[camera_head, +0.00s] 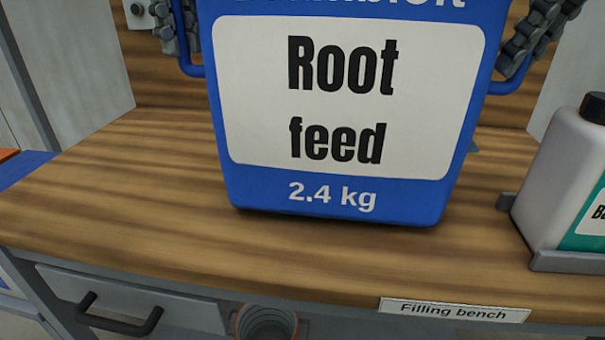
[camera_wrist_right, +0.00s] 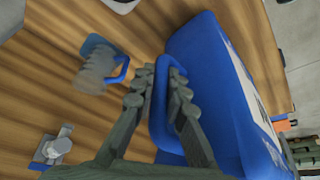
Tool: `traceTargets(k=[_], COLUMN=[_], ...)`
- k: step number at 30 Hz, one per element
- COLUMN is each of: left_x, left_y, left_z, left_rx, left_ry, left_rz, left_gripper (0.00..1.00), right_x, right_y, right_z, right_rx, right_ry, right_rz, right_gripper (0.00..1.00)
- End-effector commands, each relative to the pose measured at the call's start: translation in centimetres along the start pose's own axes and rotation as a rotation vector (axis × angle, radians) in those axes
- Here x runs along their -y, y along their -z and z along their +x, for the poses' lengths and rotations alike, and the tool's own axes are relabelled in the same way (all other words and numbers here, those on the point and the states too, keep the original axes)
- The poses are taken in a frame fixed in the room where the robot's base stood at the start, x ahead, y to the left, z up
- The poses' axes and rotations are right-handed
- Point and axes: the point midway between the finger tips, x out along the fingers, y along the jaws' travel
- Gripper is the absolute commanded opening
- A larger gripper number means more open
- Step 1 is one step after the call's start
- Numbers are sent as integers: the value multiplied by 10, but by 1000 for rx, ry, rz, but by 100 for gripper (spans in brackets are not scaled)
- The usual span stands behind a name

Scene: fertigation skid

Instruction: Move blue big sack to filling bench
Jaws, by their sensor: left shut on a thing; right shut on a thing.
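The big blue sack (camera_head: 340,110), labelled "Root feed 2.4 kg", is upright over the wooden filling bench (camera_head: 110,210), whose name plate (camera_head: 455,310) is on the front edge. A dark shadow lies close under its base; I cannot tell whether it touches the top. My left gripper (camera_head: 182,40) is shut on the sack's left side handle. My right gripper (camera_head: 525,45) is shut on the right side handle. In the right wrist view, the right gripper's fingers (camera_wrist_right: 163,85) close around the blue handle loop, beside the sack (camera_wrist_right: 215,90). The sack's top is out of frame.
A white bottle (camera_head: 565,180) with a black cap stands in a grey holder at the right. A clear vessel with a blue handle (camera_wrist_right: 97,65) and a grey fixture (camera_wrist_right: 55,147) show in the wrist view. Bench top left of the sack is clear.

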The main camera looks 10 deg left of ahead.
Motion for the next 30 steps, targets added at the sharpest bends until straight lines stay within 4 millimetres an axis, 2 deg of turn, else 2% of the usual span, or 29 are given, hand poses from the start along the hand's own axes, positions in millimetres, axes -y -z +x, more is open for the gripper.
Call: traceTargets(k=[5,6,11,22,26,30], left_x=[-1,-1,-1,0,-1,-1], left_y=[-2,-2,-1,-1,-1,-1], left_z=[11,11,10,4,-13,-42], left_rx=[1,1,1,-2,-4,-6], left_ry=[-7,-3,-3,-3,-4,-5], left_rz=[4,4,4,2,1,-2], left_gripper=[0,16,34,34,34,34], right_x=[2,2,1,0,0,0], right_y=[-3,-3,-3,-4,-4,-4], right_z=[10,10,10,9,9,9], right_rx=[-10,-4,-2,0,0,0], right_ry=[4,4,3,1,0,0], right_rz=[-2,-2,-2,0,0,0], right_gripper=[0,15,34,34,34,34])
